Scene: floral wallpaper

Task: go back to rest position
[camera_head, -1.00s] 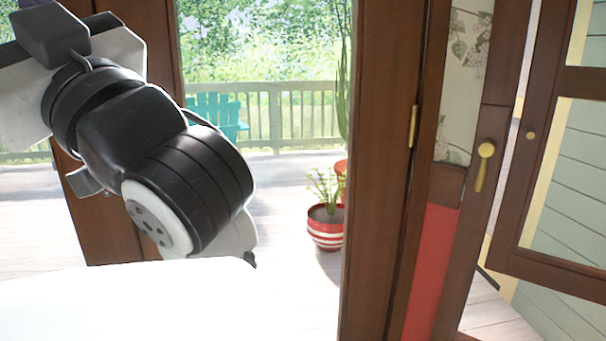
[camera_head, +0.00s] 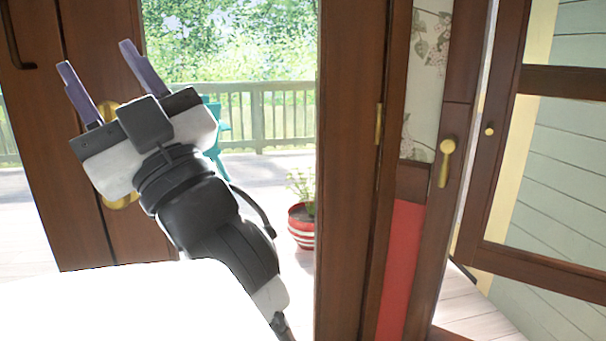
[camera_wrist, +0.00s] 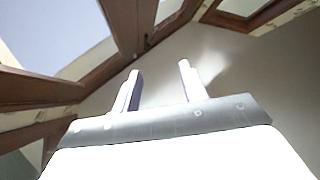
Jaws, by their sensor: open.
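My gripper (camera_head: 106,82) is raised at the upper left of the head view, its two purple fingers spread apart and pointing up and to the left. It is open, with nothing between the fingers. In the wrist view its fingers (camera_wrist: 160,85) also stand apart and empty, with window frames and a pale surface beyond. Behind it in the head view is a brown wooden door panel (camera_head: 30,105) with a dark handle. A brass knob, partly hidden by my gripper, shows on the wood there.
A doorway opens onto a deck with a wooden railing (camera_head: 270,118), a teal chair (camera_head: 214,130) and a red-and-white striped flowerpot (camera_head: 301,228). A brown door post (camera_head: 352,170) stands right of the opening. A door with a brass handle (camera_head: 444,160) stands further right.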

